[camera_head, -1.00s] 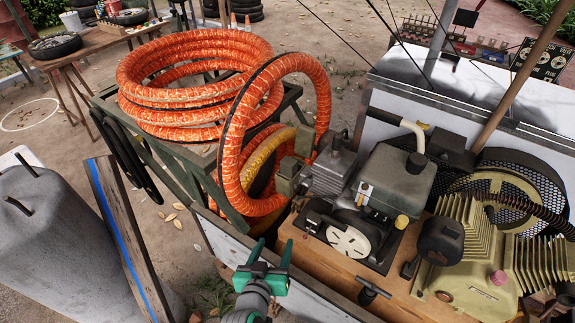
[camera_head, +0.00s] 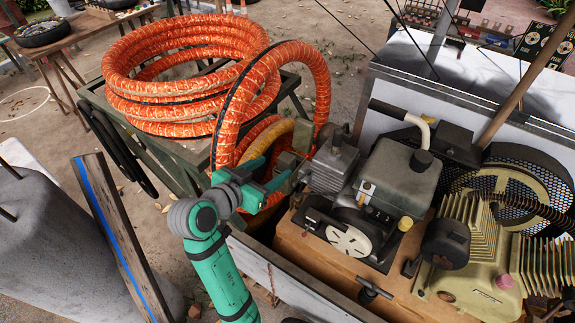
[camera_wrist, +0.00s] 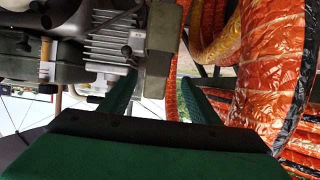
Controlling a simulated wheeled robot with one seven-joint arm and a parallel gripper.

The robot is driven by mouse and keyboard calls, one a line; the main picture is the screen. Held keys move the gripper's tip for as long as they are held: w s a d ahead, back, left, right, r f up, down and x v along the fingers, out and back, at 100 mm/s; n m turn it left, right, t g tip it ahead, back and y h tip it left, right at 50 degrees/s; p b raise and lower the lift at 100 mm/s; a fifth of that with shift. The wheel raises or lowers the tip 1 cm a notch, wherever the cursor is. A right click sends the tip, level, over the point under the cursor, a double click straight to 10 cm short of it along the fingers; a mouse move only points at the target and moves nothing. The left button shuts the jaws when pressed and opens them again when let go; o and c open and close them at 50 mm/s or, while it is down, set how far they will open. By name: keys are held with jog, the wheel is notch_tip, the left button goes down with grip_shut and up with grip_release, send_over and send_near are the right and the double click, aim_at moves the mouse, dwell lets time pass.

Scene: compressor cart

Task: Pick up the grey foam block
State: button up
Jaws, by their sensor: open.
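My gripper (camera_head: 274,173) is open, with its green fingers pointing toward the compressor end of the cart. In the wrist view my gripper (camera_wrist: 158,80) has its two fingertips apart. A small grey-olive block (camera_head: 284,163) is just beyond the fingertips, beside the orange hose and the finned motor. In the wrist view this block (camera_wrist: 163,28) shows ahead of the gap between the fingers. I cannot tell whether it is foam or a part of the machine. No contact with it is clear, and my arm hides part of that area.
A coiled orange hose (camera_head: 190,48) lies on a green-framed stand, with a loop hanging close to my gripper. The compressor (camera_head: 400,180) fills the cart's right side. The cart's pale side wall (camera_head: 285,283) is below. A wooden board (camera_head: 122,238) and a large grey mass (camera_head: 60,245) stand left.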

aim_at(283, 161)
jog(key=shift+x, duration=1.55)
jog(key=x, duration=0.4)
jog(key=shift+w+d+r, duration=0.15)
jog(key=shift+w+d, duration=0.15)
jog(key=shift+d, duration=0.15)
jog(key=c, duration=1)
jog(key=shift+c, duration=0.5)
